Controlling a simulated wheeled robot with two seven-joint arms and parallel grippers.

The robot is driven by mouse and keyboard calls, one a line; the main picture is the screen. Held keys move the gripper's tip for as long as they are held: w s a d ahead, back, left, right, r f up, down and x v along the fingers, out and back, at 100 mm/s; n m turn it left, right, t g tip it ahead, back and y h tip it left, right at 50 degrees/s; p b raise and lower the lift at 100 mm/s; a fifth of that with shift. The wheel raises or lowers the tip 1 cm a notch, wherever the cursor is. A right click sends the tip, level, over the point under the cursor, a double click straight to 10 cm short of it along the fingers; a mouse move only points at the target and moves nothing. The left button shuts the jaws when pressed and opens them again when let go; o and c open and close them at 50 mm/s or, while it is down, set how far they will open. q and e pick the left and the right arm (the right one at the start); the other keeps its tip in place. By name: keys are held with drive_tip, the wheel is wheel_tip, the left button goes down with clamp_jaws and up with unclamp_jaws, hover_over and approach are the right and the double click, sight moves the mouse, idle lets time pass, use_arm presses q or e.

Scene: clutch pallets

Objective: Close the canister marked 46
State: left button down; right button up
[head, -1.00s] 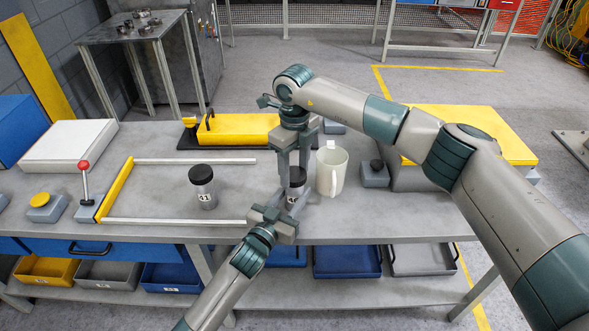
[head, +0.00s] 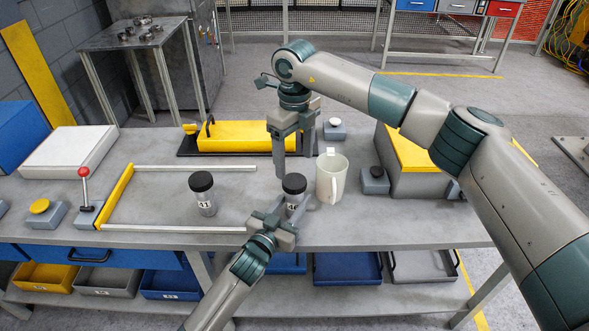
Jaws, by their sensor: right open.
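The canister marked 46 (head: 294,201) stands upright on the workbench, a grey body with a black lid (head: 294,183) sitting level on top. Its label is partly covered. My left gripper (head: 283,212) is low at the front of this canister, its fingers against or around the lower body; its grip is hidden. My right gripper (head: 293,165) points down above and behind the lid, open, with nothing between its fingers. Whether the lid is tight cannot be seen. Another black-lidded canister (head: 204,197), marked 41, stands to the left.
A white mug (head: 331,179) stands close on the right of canister 46. A yellow-edged frame with metal rails (head: 117,197) lies left. A yellow block on a black base (head: 236,136) is behind. A grey box with a yellow top (head: 412,150) stands right.

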drive_tip(key=shift+r, duration=2.65)
use_arm(q)
drive_tip(key=c, duration=1)
unclamp_jaws()
drive_tip(key=shift+c, duration=0.2)
drive_tip(key=b+v, duration=0.2)
drive_tip(key=v, duration=1.5)
drive_tip(key=shift+s+b, duration=0.2)
drive_tip(key=shift+b, duration=0.15)
use_arm(e)
drive_tip(key=shift+f, duration=1.35)
use_arm(q)
drive_tip(key=shift+f, duration=0.1)
use_arm(e)
drive_tip(key=shift+a, duration=0.1)
